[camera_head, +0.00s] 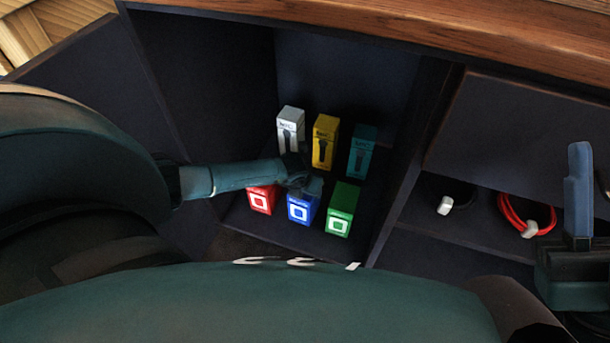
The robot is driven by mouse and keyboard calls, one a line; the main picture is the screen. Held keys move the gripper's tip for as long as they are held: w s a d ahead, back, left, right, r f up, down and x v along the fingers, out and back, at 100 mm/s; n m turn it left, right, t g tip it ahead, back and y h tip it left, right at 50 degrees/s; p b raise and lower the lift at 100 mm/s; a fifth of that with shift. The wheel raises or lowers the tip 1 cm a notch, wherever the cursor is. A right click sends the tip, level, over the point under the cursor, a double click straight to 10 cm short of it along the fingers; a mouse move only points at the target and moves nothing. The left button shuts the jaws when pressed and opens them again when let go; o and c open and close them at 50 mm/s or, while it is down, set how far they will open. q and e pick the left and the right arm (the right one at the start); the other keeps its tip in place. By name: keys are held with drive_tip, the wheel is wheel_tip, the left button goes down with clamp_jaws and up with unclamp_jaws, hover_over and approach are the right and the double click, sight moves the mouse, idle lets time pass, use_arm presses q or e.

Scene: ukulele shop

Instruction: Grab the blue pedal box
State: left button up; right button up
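The blue pedal box (301,211) stands in the front row of a dark shelf compartment, between a red box (262,200) and a green box (341,211). Its front shows a white square mark. My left gripper (308,186) reaches in from the left and is at the top of the blue box, covering part of it. I cannot tell whether its fingers are around the box or just above it, nor whether they touch it. My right gripper (579,190) is at the right edge, away from the boxes. One finger shows upright; its opening is unclear.
Behind stand a white box (291,127), a yellow box (325,142) and a teal box (362,151). A divider (410,150) bounds the compartment on the right. Beyond it lie a red cable coil (513,214) and a black cable with a white tie. A wooden counter (400,30) overhangs above.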

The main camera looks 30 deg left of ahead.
use_arm(q)
drive_tip(key=c, duration=1)
drive_tip(key=shift+r, duration=0.1)
